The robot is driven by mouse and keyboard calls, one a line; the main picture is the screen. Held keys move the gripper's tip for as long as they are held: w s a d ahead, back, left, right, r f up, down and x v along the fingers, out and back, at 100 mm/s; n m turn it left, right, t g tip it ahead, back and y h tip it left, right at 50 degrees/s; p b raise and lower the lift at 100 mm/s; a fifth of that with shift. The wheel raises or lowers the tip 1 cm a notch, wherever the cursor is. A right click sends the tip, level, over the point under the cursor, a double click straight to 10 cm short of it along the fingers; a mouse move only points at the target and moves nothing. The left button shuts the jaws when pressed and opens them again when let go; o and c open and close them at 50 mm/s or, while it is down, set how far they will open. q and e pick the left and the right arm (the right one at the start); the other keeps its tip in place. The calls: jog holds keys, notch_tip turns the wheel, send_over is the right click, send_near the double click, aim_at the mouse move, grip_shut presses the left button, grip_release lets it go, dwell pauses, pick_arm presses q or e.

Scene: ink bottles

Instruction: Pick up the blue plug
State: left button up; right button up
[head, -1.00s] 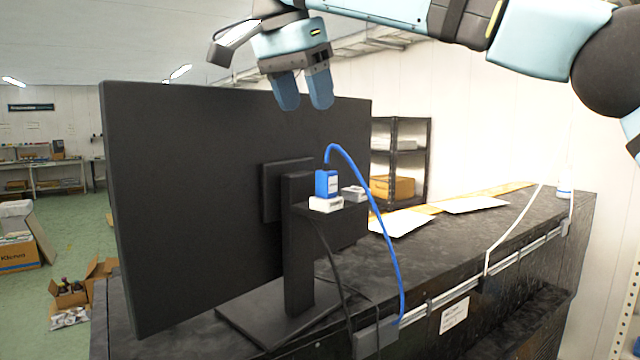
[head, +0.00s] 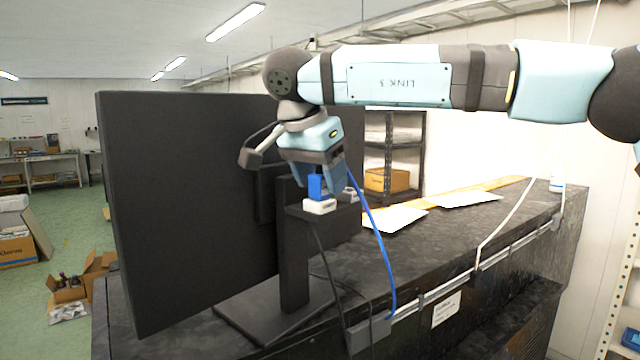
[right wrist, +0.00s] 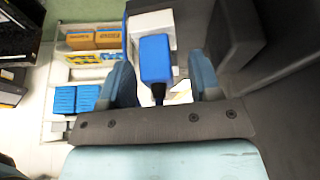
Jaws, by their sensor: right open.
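The blue plug (head: 316,186) stands upright on a small white block (head: 319,206) on the shelf of the black monitor's stand. A blue cable (head: 369,212) runs from it down to the grey box at the table's edge. My right gripper (head: 318,184) is open, pointing down, with its fingers around the plug's upper part in the head view. In the right wrist view the plug (right wrist: 156,58) shows between and just beyond the two fingertips; I cannot tell whether they touch it. My left gripper is not in view.
The large black monitor (head: 180,210) stands close on the left of the gripper.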

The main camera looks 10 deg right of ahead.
aim_at(319, 174)
jog(key=shift+s, duration=0.15)
jog(key=shift+a+r, duration=0.1)
jog(key=c, duration=0.9)
jog(key=shift+r, duration=0.6)
notch_tip(319, 174, up, 19)
jog(key=shift+f, duration=0.1)
